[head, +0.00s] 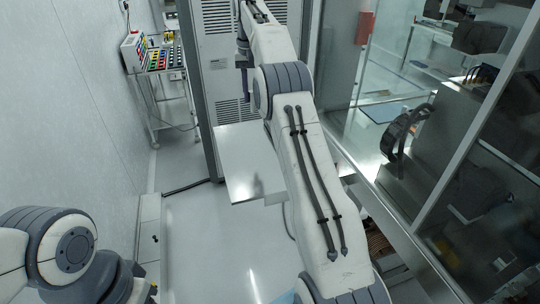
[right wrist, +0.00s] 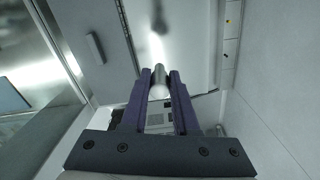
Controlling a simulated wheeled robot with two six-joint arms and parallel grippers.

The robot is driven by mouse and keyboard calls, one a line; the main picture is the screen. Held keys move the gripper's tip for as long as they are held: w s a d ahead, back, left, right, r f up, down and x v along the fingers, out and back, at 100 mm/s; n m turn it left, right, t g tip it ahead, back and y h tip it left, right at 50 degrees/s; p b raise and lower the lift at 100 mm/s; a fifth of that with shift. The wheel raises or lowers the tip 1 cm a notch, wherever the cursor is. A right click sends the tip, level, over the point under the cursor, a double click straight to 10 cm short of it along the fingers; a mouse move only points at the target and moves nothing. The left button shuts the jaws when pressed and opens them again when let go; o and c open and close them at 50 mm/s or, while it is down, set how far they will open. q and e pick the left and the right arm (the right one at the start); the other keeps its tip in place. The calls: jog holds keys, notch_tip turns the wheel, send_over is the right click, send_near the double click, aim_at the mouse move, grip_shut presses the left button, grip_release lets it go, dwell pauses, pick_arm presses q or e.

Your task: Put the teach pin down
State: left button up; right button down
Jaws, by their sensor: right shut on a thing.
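The teach pin (right wrist: 159,82) is a grey cylinder with a pale near end. My right gripper (right wrist: 160,76) is shut on it, with one purple finger on each side. In the head view my right gripper (head: 243,58) shows small and dark at the far end of my arm, in front of the cabinet; the pin cannot be made out there. A pale flat shelf (head: 243,158) sticks out lower down. In the right wrist view a bright surface with a dark blurred reflection lies beyond the pin. My left gripper is out of view.
A tall grey cabinet (head: 222,50) with vents stands behind the shelf. A trolley (head: 168,60) with coloured parts stands at the back left by the wall. A glazed machine enclosure (head: 440,150) fills the right side. Open floor (head: 190,240) lies between wall and shelf.

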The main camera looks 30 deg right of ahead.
jog(key=shift+f+b, duration=0.6)
jog(key=shift+f, duration=0.35)
jog(key=shift+s+f+b, duration=0.15)
jog(key=shift+f+b, duration=0.05)
jog(key=shift+b, duration=0.15)
jog(key=s+f+b, duration=0.3)
jog(key=s+b, duration=0.1)
jog(key=s, duration=0.1)
send_over(271, 168)
notch_tip(271, 168, down, 7)
jog(key=shift+r+p, duration=0.1)
jog(key=shift+p, duration=0.25)
jog(key=shift+f, duration=0.3)
jog(key=c, duration=0.7)
grip_release()
jog(key=shift+f, duration=0.1)
